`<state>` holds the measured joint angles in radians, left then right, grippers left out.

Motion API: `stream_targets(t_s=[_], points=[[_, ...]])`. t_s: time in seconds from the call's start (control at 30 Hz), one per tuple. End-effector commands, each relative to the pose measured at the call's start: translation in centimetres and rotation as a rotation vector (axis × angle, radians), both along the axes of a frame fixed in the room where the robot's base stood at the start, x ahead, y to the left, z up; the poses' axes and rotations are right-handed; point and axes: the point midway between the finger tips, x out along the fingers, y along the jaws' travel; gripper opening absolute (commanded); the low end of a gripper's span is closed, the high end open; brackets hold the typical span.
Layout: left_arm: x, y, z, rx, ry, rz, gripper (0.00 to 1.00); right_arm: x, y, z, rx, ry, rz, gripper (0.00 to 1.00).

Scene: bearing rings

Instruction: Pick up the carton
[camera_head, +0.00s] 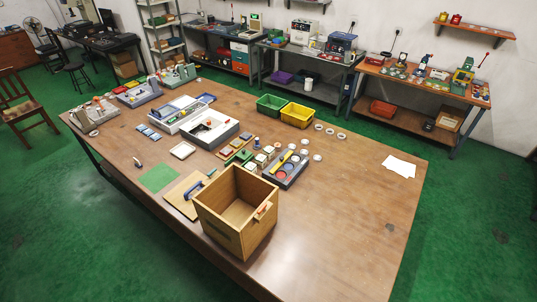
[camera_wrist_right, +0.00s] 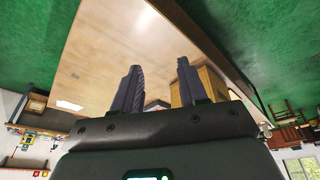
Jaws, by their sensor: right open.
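The most carton-like thing is a large open-topped brown box (camera_head: 228,232) at the front edge of the long wooden table. Neither gripper shows in the head view.
The long table (camera_head: 330,215) is clear to the right of the box, apart from white papers (camera_head: 399,166). A grey tray (camera_head: 285,171) with round parts is just behind the box. A tan board (camera_head: 180,199) and a green mat (camera_head: 159,177) lie to its left. Green and yellow bins (camera_head: 297,115) stand farther back.

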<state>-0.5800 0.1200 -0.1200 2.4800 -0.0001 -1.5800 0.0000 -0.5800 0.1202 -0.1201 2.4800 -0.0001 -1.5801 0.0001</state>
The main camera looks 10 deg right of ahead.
Motion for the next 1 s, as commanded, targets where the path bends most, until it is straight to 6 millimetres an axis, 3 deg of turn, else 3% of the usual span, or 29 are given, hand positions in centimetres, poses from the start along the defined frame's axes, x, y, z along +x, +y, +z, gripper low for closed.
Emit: stream_targets(t_s=[0.33,0.67,1.0], points=[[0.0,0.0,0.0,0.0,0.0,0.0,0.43,0.01,0.0,0.0,0.0,0.0,0.0,0.43],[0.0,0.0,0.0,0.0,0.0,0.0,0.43,0.01,0.0,0.0,0.0,0.0,0.0,0.92],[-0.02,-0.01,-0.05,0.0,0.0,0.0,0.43,0.16,0.01,0.01,0.002,-0.004,-0.003,0.92]])
